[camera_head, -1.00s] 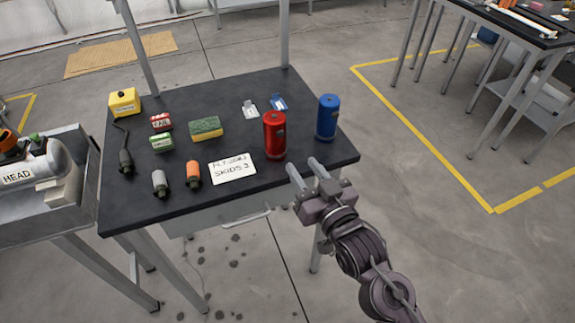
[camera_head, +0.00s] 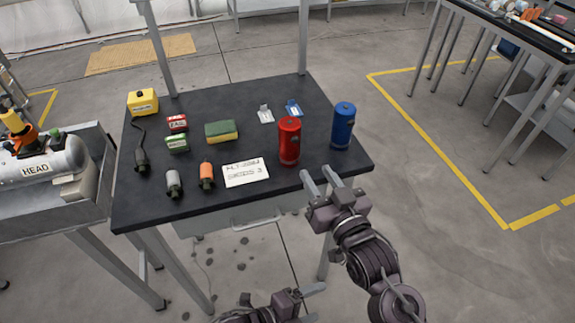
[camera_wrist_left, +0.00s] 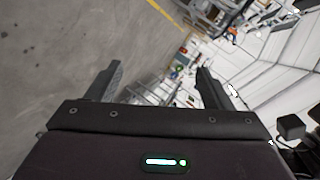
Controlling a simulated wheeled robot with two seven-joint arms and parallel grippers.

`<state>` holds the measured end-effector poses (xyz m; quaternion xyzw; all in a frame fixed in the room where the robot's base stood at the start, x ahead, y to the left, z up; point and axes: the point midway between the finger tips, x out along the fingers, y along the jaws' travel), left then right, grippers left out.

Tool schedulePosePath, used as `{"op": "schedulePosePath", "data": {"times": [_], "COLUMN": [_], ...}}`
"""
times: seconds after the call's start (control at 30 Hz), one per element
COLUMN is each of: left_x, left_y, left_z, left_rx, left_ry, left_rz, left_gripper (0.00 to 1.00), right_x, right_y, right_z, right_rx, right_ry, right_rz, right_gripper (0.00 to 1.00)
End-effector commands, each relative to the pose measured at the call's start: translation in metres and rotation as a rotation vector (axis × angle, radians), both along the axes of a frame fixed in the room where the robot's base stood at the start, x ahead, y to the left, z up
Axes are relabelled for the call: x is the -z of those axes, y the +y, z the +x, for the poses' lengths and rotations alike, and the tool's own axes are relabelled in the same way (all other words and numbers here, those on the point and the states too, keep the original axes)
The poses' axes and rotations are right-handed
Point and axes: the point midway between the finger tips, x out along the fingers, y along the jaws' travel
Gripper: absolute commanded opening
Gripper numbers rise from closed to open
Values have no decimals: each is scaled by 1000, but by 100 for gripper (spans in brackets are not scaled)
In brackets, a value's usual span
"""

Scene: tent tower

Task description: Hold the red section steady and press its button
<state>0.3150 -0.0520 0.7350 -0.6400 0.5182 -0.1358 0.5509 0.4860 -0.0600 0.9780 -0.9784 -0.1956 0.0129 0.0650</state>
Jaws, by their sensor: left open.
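The red section (camera_head: 289,142) is an upright red cylinder near the front right of the black table (camera_head: 225,90). A small dark mark shows on its side, but I cannot make out a button for certain. My right gripper (camera_head: 322,177) is open and empty, just in front of the table's edge, below and to the right of the red section, apart from it. My left gripper (camera_head: 312,301) is low at the bottom of the head view, in front of the table. In the left wrist view its fingers (camera_wrist_left: 157,82) are spread with nothing between them.
A blue cylinder (camera_head: 343,125) stands right of the red one. A white note card (camera_head: 245,173) lies to its left, with orange (camera_head: 207,175) and grey (camera_head: 174,184) parts beyond. A green and yellow sponge (camera_head: 222,131) lies farther back. A tray with a tank (camera_head: 50,160) stands left.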

Motion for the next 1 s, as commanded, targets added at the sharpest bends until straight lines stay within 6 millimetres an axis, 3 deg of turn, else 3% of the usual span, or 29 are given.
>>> {"op": "schedulePosePath", "data": {"times": [0.1, 0.13, 0.27, 0.43, 0.6, 0.7, 0.83, 1.0], "left_x": [-41, -53, -76, -106, -149, -173, -190, -190], "left_y": [-22, -28, -32, -21, 4, 24, 44, 55], "left_z": [-24, -24, 29, 107, 187, 223, 247, 257], "left_rx": [111, 116, -66, -352, -678, -849, -1001, -1105], "left_ry": [-103, -122, -89, -4, 104, 177, 259, 343], "left_rz": [-37, -54, -150, -328, -637, -856, -1085, -1222], "left_gripper": [74, 74, 74, 74, 74, 74, 74, 74], "right_x": [0, 0, 0, 0, 0, 0, 0, 0], "right_y": [0, 0, 0, 0, 0, 0, 0, 0], "right_z": [0, 0, 0, 0, 0, 0, 0, 0], "right_rx": [0, 0, 0, 0, 0, 0, 0, 0], "right_ry": [0, 0, 0, 0, 0, 0, 0, 0], "right_rz": [0, 0, 0, 0, 0, 0, 0, 0], "right_gripper": [36, 36, 36, 36, 36, 36, 36, 36]}}
